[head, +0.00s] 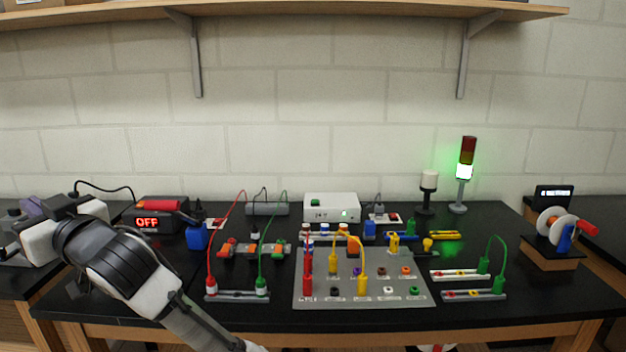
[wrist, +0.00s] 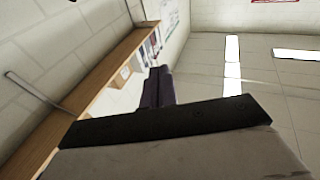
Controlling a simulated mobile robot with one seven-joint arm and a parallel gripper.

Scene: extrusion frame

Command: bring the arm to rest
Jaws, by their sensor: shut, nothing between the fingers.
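My arm reaches up from the bottom edge of the head view and bends over the left end of the black bench. My gripper shows in the wrist view (wrist: 158,76) as dark fingers held together, shut and empty. It points up and away from the bench, with the wall shelf and the ceiling lights behind it. In the head view the arm's end is at the far left, and the fingertips cannot be made out clearly there. Nothing is seen touching the gripper.
A wooden shelf (head: 290,12) runs along the wall above.

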